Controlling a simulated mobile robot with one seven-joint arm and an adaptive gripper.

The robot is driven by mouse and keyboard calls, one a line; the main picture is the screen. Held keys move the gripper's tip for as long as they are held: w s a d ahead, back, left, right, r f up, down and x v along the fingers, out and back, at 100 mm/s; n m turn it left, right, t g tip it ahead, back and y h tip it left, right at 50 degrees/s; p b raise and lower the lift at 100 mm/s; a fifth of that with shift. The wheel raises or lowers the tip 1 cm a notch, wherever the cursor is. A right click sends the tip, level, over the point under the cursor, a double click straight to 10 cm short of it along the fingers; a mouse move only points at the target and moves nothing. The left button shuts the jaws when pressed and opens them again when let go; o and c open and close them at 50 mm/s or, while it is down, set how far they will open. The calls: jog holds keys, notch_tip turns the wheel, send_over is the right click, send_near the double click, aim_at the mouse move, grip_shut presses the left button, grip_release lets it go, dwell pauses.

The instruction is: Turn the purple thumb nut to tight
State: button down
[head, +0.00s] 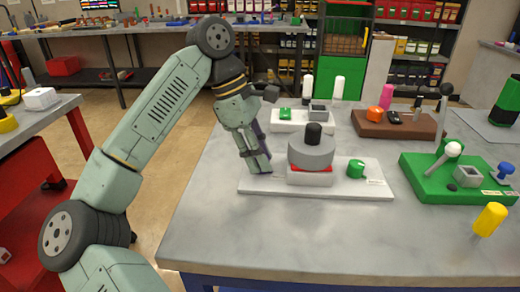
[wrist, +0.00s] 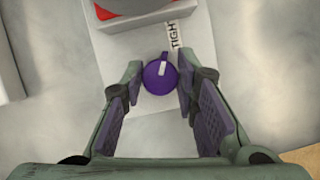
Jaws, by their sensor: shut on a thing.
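The purple thumb nut (wrist: 158,83) is a round knob with a white pointer mark in the wrist view. The mark points up the picture, a little to the right. A "TIGHT" label (wrist: 174,37) is printed on the white base just above and right of the nut. My gripper (head: 257,166) reaches down to the left end of the white pump base (head: 338,187). In the wrist view its two fingers are on either side of the nut, shut on it. In the head view the fingers hide the nut.
A grey cylinder with a black knob (head: 312,150) stands on the pump base, with a green part (head: 356,168) to its right. Behind is another white base (head: 300,122). A brown board (head: 395,125) and green board (head: 462,185) stand right.

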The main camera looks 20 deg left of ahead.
jog(key=shift+m, duration=0.4)
jog(key=c, duration=1.5)
grip_release()
jog(key=shift+c, duration=0.2)
jog(key=v, duration=1.2)
jog(key=shift+w, duration=0.15)
jog(key=shift+d, duration=0.1)
